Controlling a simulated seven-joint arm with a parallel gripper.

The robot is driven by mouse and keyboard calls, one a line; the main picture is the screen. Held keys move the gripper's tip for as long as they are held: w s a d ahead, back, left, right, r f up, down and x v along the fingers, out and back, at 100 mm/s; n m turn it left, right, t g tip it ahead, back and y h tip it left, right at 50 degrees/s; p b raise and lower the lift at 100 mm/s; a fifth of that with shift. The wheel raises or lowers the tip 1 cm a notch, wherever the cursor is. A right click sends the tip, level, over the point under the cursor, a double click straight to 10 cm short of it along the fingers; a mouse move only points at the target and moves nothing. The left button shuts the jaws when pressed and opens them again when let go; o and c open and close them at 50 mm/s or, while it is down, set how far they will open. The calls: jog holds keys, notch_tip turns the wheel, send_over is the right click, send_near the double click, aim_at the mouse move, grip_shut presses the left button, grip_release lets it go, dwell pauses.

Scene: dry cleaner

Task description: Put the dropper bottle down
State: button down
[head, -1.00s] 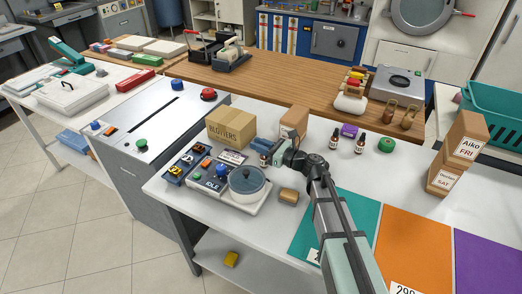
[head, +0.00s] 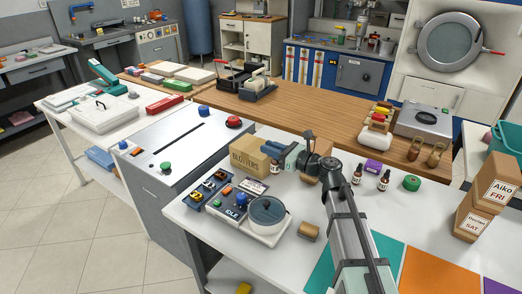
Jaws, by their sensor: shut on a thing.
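A small dark dropper bottle with a pale label (head: 275,167) is at the jaws of my gripper (head: 279,160), just right of the BLOTTERS box. My gripper is shut on it and reaches in from the right, partly covering it. I cannot tell whether the bottle's base touches the white table (head: 300,258). Two similar dropper bottles stand upright right of my arm, one nearer (head: 358,174) and one farther right (head: 384,180).
The BLOTTERS box (head: 247,155) stands beside the held bottle.

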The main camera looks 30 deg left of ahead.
jog(key=w+a+r+n+g, duration=0.1)
jog(key=w+a+r+g, duration=0.1)
jog(key=w+a+r, duration=0.5)
jog(key=w+a+r+n+g, duration=0.15)
jog(key=w+a, duration=0.45)
jog(key=a, duration=0.6)
jog(key=shift+s+d+f, duration=0.1)
jog(key=shift+s+f, duration=0.05)
jog(key=shift+f, duration=2.45)
jog(key=shift+s+f, duration=0.1)
jog(key=shift+f, duration=2.45)
jog(key=shift+f, duration=0.1)
jog(key=c, duration=1)
grip_release()
jog(key=shift+d, duration=0.15)
jog(key=d, duration=0.3)
jog(key=w+d, duration=0.1)
jog(key=d, duration=0.3)
jog(key=w+d, duration=0.1)
jog(key=d, duration=0.3)
jog(key=shift+w+d, duration=0.15)
jog(key=shift+d, duration=0.1)
